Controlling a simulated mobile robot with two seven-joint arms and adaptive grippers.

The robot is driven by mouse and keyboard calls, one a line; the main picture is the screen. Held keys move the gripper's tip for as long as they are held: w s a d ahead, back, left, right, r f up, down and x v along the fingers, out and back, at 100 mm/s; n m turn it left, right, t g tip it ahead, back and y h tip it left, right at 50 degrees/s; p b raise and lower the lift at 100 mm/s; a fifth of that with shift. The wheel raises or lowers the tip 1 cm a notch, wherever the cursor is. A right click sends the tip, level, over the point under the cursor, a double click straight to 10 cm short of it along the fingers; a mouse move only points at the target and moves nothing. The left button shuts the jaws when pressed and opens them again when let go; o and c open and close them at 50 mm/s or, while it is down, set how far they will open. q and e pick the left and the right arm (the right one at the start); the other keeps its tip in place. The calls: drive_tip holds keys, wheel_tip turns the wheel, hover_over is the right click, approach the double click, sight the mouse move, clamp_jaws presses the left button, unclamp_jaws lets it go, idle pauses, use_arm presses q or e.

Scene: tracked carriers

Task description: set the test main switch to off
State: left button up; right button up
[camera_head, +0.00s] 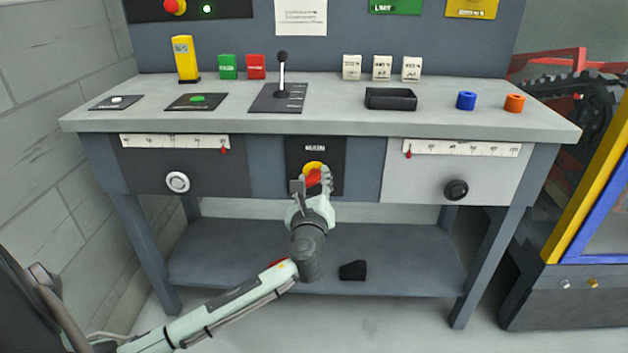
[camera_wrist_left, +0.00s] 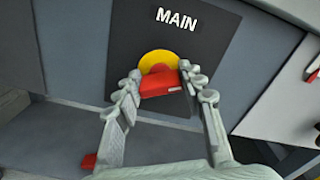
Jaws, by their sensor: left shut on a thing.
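The main switch is a red handle (camera_head: 313,178) on a yellow disc (camera_head: 313,165), set in a black plate (camera_head: 329,154) at the middle of the bench front. In the left wrist view the plate reads MAIN, and the red handle (camera_wrist_left: 165,84) stands out from the yellow disc (camera_wrist_left: 159,60). My left gripper (camera_head: 311,184) reaches up from below and is shut on the red handle. In the left wrist view its two fingers (camera_wrist_left: 160,82) lie on either side of the handle. The handle's exact angle is partly hidden by the fingers. My right gripper is not in view.
Drawer fronts with knobs (camera_head: 178,182) (camera_head: 456,190) and scales flank the plate. A lever (camera_head: 282,75), a yellow block (camera_head: 185,60), a black tray (camera_head: 390,99) and two rings stand on the bench top. A dark block (camera_head: 353,270) lies on the lower shelf (camera_head: 410,250).

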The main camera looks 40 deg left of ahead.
use_arm(q)
drive_tip(key=shift+f+n, duration=0.15)
drive_tip(key=shift+n, duration=0.85)
drive_tip(key=shift+n+b, duration=0.4)
drive_tip(key=shift+n, duration=1.4)
drive_tip(key=shift+f+n+b, duration=0.1)
drive_tip(key=shift+n+b, duration=0.3)
drive_tip(key=shift+n, duration=0.1)
drive_tip(key=n+b, duration=0.1)
drive_tip(key=n, duration=0.3)
drive_tip(key=shift+n, duration=0.4)
drive_tip(key=shift+n+b, duration=0.35)
drive_tip(key=shift+n, duration=0.15)
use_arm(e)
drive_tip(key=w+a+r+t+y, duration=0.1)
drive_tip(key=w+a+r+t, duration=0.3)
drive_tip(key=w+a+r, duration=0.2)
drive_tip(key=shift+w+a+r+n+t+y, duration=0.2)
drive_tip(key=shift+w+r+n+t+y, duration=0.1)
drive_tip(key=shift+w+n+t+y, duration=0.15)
use_arm(q)
drive_tip(key=o, duration=1.2)
drive_tip(key=shift+c, duration=0.2)
drive_tip(key=shift+s, duration=0.15)
